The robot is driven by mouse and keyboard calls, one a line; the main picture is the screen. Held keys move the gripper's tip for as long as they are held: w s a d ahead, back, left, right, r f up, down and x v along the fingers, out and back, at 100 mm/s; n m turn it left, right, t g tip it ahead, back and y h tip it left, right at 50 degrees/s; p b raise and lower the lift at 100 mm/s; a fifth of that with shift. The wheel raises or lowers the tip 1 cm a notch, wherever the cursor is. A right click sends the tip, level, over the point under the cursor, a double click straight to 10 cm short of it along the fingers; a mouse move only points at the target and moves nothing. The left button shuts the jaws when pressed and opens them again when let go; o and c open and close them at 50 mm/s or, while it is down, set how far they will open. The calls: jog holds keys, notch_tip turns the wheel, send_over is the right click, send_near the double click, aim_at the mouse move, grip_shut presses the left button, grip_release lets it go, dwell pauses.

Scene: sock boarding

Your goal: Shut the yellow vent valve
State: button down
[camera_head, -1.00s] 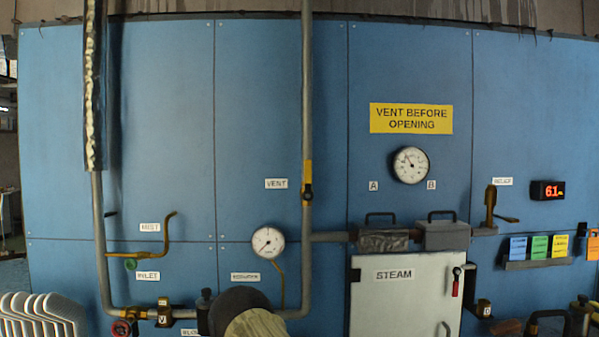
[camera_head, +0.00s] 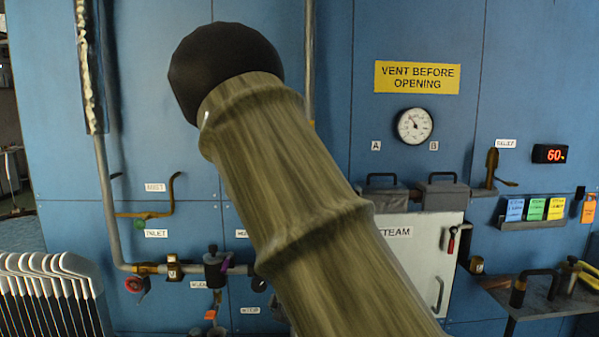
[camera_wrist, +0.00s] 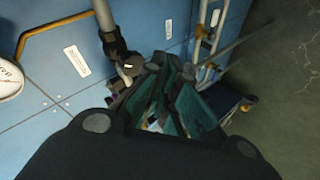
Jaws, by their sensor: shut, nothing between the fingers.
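The yellow vent valve is mostly hidden behind my raised arm in the head view. Only a small yellow sliver (camera_head: 312,124) shows at the arm's edge on the vertical vent pipe (camera_head: 310,60), so its handle position cannot be read. My gripper (camera_wrist: 169,73) shows in the wrist view, shut and empty, in front of the blue panel. A grey pipe with a dark fitting (camera_wrist: 114,42) is close to its left; I cannot tell whether this is the vent valve. My gripper is out of the head view.
The panel carries a dial gauge (camera_head: 414,126), a white steam door (camera_head: 425,250), a red readout (camera_head: 550,154) and a black-topped valve (camera_head: 216,264). White curved forms (camera_head: 50,280) stand at lower left. A shelf (camera_head: 540,300) juts out at lower right.

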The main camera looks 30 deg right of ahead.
jog(key=d+r+n+t+p, duration=0.1)
jog(key=d+r+n+t, duration=0.2)
jog(key=r, duration=1.9)
jog(key=w+d+r+n+t+h+p, duration=0.1)
jog(key=d+r+n+t, duration=0.2)
jog(key=r, duration=2)
jog(key=shift+w+d+t+p, duration=0.2)
jog(key=shift+d+t+p, duration=0.1)
jog(key=shift+d, duration=0.3)
jog(key=w+d+p, duration=0.5)
jog(key=w+p, duration=0.1)
jog(key=w, duration=0.1)
jog(key=shift+w+d, duration=0.2)
jog(key=shift+w, duration=0.2)
jog(key=shift+s, duration=0.1)
